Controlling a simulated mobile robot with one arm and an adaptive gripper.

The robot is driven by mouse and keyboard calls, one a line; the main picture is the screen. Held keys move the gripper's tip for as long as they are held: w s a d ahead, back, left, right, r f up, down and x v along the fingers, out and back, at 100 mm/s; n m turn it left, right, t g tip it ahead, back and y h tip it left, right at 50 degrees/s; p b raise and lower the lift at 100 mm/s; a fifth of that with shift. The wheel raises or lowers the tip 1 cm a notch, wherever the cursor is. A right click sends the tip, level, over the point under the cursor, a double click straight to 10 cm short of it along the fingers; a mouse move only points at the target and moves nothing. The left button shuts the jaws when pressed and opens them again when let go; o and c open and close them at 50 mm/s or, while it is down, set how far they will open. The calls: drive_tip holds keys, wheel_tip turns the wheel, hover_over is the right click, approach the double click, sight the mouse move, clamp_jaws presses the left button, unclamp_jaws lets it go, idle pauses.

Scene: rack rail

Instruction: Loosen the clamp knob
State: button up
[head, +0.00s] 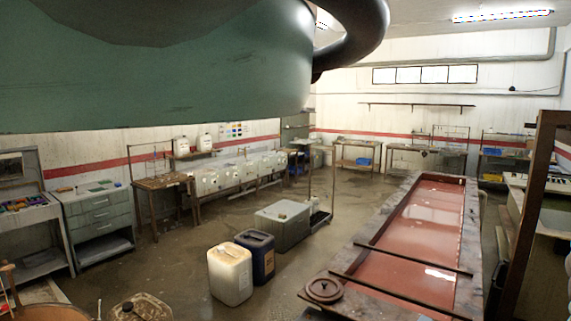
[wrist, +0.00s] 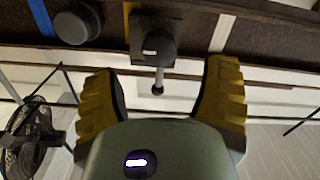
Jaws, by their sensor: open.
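In the wrist view, a dark clamp (wrist: 137,22) sits on a dark brown rail (wrist: 264,38). A dark round knob (wrist: 162,46) with a small bright patch is on it. A thin grey rod with a dark ball end (wrist: 157,90) reaches from the knob down toward my gripper. My gripper (wrist: 165,82) has thick yellow ribbed fingers and is open. The ball end lies between the fingertips in the picture, with gaps on both sides; I cannot tell the depth. I cannot make out the clamp, the rail or my gripper in the head view.
Another dark round part (wrist: 78,22) is left of the clamp. A dark caged fan-like object (wrist: 30,135) is at lower left. In the head view, a long red-filled basin (head: 425,235) stands at right, with canisters (head: 230,272) on the floor. A large green shape (head: 150,75) covers the upper left.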

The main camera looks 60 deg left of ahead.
drive_tip(key=shift+p+x, duration=0.6)
drive_tip(key=shift+x, duration=2.15)
drive_tip(key=shift+c, duration=0.3)
drive_tip(key=c, duration=1.1)
